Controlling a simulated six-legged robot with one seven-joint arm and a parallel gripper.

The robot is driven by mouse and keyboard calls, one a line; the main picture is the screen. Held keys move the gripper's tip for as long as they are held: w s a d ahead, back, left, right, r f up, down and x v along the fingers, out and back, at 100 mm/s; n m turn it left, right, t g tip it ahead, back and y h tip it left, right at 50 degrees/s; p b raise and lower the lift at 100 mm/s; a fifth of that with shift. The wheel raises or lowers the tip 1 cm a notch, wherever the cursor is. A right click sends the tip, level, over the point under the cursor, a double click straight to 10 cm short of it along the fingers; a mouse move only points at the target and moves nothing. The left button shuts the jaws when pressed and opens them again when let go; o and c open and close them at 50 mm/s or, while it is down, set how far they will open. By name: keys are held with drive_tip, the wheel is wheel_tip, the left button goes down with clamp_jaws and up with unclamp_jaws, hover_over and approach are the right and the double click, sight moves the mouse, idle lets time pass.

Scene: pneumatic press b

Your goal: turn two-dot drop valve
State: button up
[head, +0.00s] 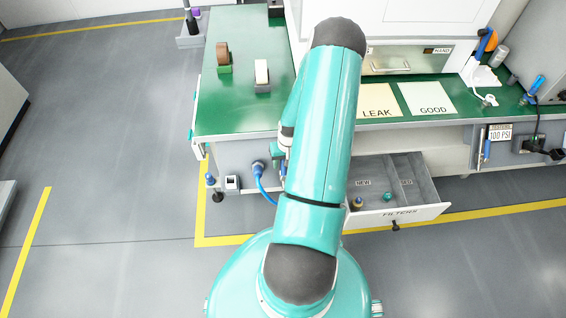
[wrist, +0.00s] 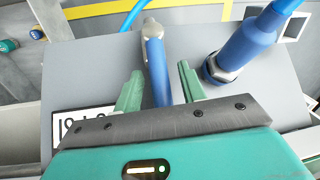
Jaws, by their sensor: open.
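In the wrist view a blue valve handle (wrist: 156,70) with a metal end stands out from a grey panel (wrist: 90,70). My gripper (wrist: 161,82) is open, with one green finger on each side of the handle. I cannot tell whether either finger touches it. No dot marks can be made out on this valve. In the head view my arm hides most of my gripper and this handle. Another blue handle (head: 487,149) hangs on the bench front at the right, beside a "100 PSI" label (head: 500,133).
A blue hose connector (wrist: 243,48) sits close right of the handle in the wrist view, with its hose (head: 264,188) hanging down in the head view. A white label (wrist: 82,122) is partly covered by my gripper. An open filter drawer (head: 420,211) juts out right of my arm.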

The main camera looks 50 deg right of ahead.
drive_tip(key=shift+f, duration=0.15)
clamp_jaws()
